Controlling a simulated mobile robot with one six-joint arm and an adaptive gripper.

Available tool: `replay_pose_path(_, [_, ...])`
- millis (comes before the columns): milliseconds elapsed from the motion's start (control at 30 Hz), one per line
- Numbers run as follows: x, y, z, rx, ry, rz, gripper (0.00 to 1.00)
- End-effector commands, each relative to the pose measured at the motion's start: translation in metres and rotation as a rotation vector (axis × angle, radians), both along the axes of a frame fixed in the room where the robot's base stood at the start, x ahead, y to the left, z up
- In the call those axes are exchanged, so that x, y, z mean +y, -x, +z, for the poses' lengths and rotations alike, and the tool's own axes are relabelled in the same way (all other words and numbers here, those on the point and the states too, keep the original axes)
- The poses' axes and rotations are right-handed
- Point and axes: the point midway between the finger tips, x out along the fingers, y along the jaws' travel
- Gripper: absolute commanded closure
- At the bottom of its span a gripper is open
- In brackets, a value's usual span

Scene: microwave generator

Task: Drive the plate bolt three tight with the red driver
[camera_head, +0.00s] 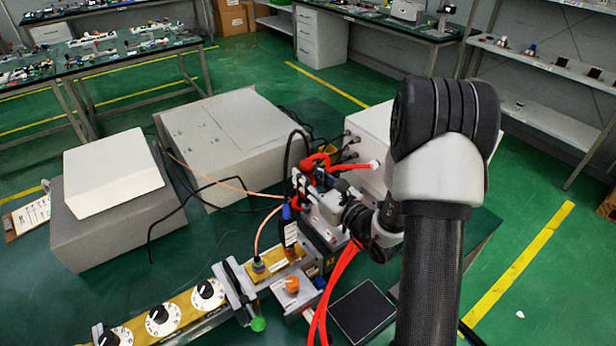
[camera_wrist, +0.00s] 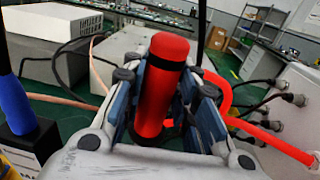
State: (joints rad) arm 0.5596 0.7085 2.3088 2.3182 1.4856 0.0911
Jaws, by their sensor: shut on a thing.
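The red driver (camera_wrist: 168,92), a red cylinder with a black band near its top, stands between the fingers of my gripper (camera_wrist: 165,110) in the wrist view. The fingers press on it from both sides, and its lower end is hidden by the gripper body. In the head view my gripper (camera_head: 318,188) is over the bench behind the orange-knob block, right of a dark bottle with a blue top (camera_head: 287,222). I cannot make out plate bolt three or the driver's tip in either view.
A brass waveguide with white dials (camera_head: 162,318) runs along the front left. An orange-knob block (camera_head: 292,289) and a dark square pad (camera_head: 361,311) are near. Grey boxes (camera_head: 232,140) stand behind. Red cables (camera_head: 338,280) and black leads loop close around the gripper.

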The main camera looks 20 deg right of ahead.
Motion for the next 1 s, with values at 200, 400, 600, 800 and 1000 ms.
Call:
replay_pose_path(200, [-0.0002,-0.0003,-0.0028,-0.003,0.0,0.0,1.0])
replay_pose_path(400, [-0.0002,-0.0001,-0.0035,-0.001,0.001,0.0,1.0])
replay_pose_path(600, [-0.0001,0.0,-0.0061,0.001,0.0,0.0,1.0])
replay_pose_path(800, [-0.0001,0.0002,-0.0064,0.003,0.0,0.0,1.0])
replay_pose_path(1000, [0.0,0.0003,-0.0067,0.004,0.0,0.0,1.0])
